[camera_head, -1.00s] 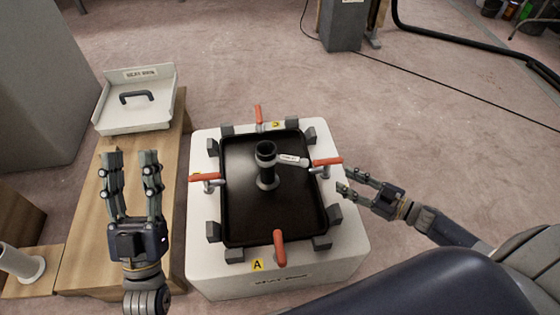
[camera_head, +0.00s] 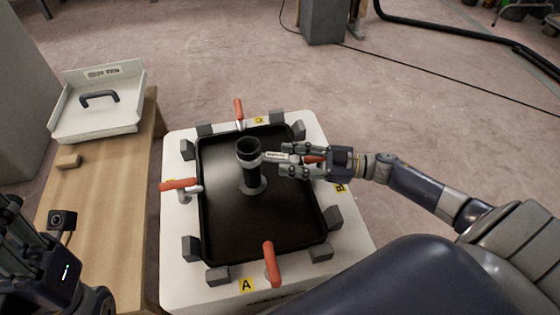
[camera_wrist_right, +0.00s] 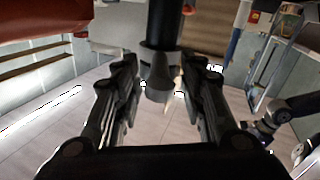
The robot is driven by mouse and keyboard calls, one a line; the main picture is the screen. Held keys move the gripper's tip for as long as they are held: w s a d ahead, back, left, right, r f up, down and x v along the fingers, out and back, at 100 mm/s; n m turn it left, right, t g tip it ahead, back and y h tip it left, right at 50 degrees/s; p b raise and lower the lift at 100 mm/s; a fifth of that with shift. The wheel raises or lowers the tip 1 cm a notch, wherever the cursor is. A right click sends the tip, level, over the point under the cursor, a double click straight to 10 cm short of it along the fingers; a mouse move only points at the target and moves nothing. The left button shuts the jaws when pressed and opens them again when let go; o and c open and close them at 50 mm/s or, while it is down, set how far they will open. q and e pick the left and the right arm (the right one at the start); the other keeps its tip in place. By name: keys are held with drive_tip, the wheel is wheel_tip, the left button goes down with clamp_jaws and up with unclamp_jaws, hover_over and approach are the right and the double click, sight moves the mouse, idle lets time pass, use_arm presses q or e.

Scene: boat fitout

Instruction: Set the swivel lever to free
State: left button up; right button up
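The swivel lever (camera_head: 279,158) is a pale, labelled bar that sticks out to the right from the collar of a black upright post (camera_head: 250,165). The post stands in a black tray (camera_head: 226,220) on a white pedestal. My right gripper (camera_head: 284,164) is at the lever's outer end, its fingers reaching left towards the post. In the right wrist view its fingers (camera_wrist_right: 163,75) are spread apart, with the dark post (camera_wrist_right: 164,24) beyond and between them. Contact with the lever cannot be told. My left gripper (camera_head: 22,232) is at the lower left edge, partly cut off.
Orange-handled clamps, such as the left one (camera_head: 180,185) and front one (camera_head: 271,262), surround the tray. The right clamp (camera_head: 313,159) is partly hidden by my right gripper. A wooden bench (camera_head: 117,190) at left holds a pale seat base with a dark handle (camera_head: 99,97).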

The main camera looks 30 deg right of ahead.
sight(258, 157)
drive_tip(key=shift+x, duration=1.5)
drive_tip(key=shift+c, duration=0.6)
clamp_jaws()
